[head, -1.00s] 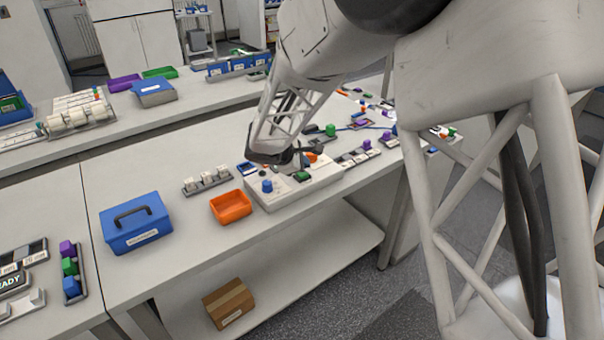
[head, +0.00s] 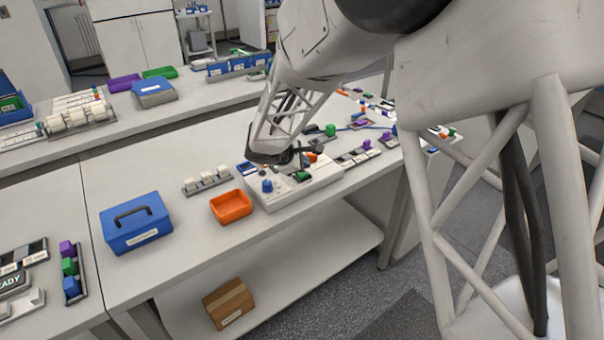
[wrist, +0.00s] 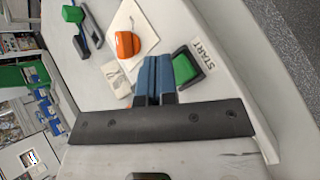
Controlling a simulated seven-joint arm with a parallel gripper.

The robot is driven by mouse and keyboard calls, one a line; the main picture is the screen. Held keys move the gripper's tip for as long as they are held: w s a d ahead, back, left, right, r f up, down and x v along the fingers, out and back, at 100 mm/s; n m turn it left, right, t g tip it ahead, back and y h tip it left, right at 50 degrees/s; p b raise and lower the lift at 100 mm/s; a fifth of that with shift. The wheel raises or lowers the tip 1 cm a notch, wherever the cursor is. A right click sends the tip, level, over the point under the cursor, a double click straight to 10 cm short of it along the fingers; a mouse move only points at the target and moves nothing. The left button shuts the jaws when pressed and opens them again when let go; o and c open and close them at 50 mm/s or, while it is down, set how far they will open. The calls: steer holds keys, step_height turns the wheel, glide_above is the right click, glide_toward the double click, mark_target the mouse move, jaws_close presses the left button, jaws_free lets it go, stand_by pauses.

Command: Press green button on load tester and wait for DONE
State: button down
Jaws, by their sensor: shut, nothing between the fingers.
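The load tester is a pale, low console (head: 324,181) on the bench, with a blue knob (head: 267,186) at its left end. Its green button (head: 303,176) is near the front edge; the wrist view shows it as a green square (wrist: 194,63) beside a START label (wrist: 206,52). My gripper (wrist: 155,66) is shut and empty, its blue fingers just left of the green button in the wrist view. I cannot tell whether they touch it. In the head view my wrist hides part of the console. No DONE text is readable.
An orange round control (wrist: 127,45) sits on a pale plate beyond the fingers. An orange tray (head: 231,207) and a blue box (head: 136,223) stand left of the console. A rack with white pieces (head: 206,181) is behind the tray. Bench space between box and tray is clear.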

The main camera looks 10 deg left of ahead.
mark_target(303, 174)
steer(key=shift+f, duration=0.95)
stand_by(1.7)
steer(key=shift+r, duration=0.9)
steer(key=shift+r, duration=0.15)
steer(key=shift+r, duration=2.4)
